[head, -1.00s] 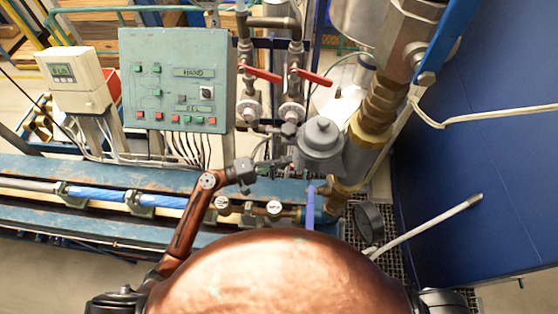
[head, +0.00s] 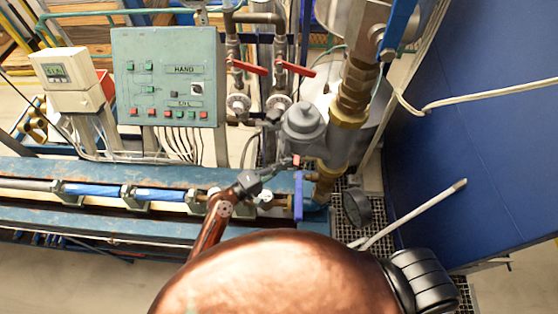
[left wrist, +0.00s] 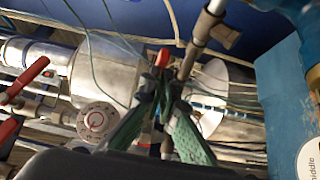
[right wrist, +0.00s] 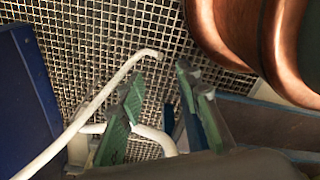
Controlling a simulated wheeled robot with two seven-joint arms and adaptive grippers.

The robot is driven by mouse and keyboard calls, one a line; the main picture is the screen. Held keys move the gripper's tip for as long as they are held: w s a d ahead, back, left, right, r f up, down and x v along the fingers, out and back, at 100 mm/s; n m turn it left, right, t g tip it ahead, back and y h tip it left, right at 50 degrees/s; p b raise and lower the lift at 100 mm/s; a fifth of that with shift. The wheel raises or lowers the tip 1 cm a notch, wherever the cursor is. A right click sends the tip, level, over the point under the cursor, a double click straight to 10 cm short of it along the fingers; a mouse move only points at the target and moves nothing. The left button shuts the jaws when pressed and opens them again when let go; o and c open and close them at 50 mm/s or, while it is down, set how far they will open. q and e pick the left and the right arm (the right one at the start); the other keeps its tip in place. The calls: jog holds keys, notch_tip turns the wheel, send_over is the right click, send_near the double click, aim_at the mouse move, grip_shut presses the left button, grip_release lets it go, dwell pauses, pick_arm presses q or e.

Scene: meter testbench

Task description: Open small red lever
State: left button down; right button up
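A small red lever (head: 296,160) shows beside the grey meter body in the head view. My left gripper (head: 284,170) reaches it from the left. In the left wrist view the red lever tip (left wrist: 162,58) stands just past the fingertips of my left gripper (left wrist: 160,92), with some red between the green-padded fingers. The fingers are close together; whether they touch the lever is unclear. Two larger red levers (head: 250,68) (head: 295,67) sit on the upright pipes. My right gripper (right wrist: 160,80) is open and empty above a metal grating, in its wrist view only.
A grey-green control panel (head: 165,77) and a display box (head: 65,72) stand at left. A blue-handled valve (head: 298,195) is right beside the left gripper.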

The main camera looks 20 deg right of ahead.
pick_arm(q)
jog(key=shift+s+d, duration=0.45)
jog(key=shift+s, duration=0.35)
pick_arm(e)
jog(key=shift+w+a+r, duration=0.2)
jog(key=shift+w+a, duration=0.1)
jog(key=shift+w, duration=0.3)
